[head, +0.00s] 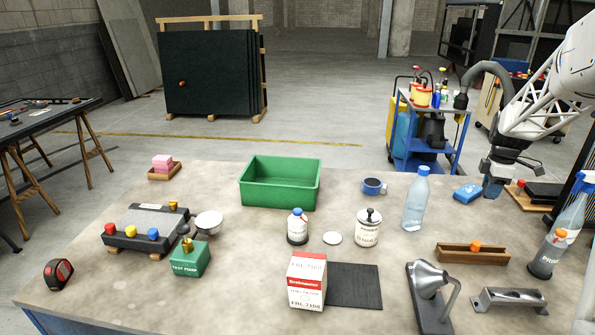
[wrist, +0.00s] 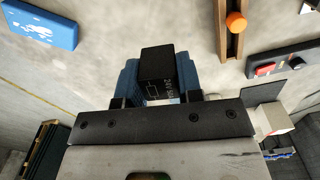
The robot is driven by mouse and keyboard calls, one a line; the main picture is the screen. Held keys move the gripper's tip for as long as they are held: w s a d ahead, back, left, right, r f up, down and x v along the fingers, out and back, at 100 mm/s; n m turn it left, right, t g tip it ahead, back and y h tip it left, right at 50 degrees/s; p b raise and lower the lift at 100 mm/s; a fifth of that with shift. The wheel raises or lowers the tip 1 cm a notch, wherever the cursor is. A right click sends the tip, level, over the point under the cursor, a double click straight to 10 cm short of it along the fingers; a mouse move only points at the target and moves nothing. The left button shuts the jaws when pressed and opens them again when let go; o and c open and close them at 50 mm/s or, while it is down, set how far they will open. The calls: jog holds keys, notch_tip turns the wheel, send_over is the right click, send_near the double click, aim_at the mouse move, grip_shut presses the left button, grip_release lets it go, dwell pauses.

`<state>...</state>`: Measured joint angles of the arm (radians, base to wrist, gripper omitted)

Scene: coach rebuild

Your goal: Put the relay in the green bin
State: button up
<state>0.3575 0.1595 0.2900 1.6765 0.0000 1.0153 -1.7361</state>
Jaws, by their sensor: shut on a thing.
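The relay (wrist: 157,68) is a small black block with white print on its side. In the wrist view it sits between the blue fingers of my gripper (wrist: 158,80), which is shut on it. In the head view my gripper (head: 492,186) is at the right of the table, just right of a blue box. The relay cannot be made out there, and I cannot tell its height above the table. The green bin (head: 278,197) stands at the back middle of the table, well left of my gripper, and its visible inside looks empty.
A clear bottle (head: 415,203) stands between my gripper and the bin, with a blue tape roll (head: 373,186) and a labelled white jar (head: 368,228) nearby. The blue box (head: 467,193) lies beside my gripper. A wooden tray (head: 450,256) and spray bottle (head: 557,240) are in front.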

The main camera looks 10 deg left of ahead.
jog(key=shift+w+a+r, duration=0.1)
jog(key=shift+r, duration=0.7)
jog(key=w+a, duration=0.5)
jog(key=a, duration=0.5)
jog(key=w+a+n, duration=0.1)
jog(key=w+a, duration=0.4)
jog(key=a, duration=0.6)
jog(key=w+a, duration=0.5)
jog(key=a, duration=0.5)
jog(key=a+n, duration=0.1)
jog(key=a, duration=3.4)
jog(key=shift+w+d+f, duration=0.1)
jog(key=shift+w+f, duration=0.05)
jog(key=shift+f, duration=0.75)
jog(key=shift+w+d+f, duration=0.1)
jog(key=shift+w+f, duration=0.05)
jog(key=shift+f, duration=0.7)
jog(key=shift+w+f, duration=0.15)
jog(key=shift+f, duration=0.75)
jog(key=shift+f, duration=3.1)
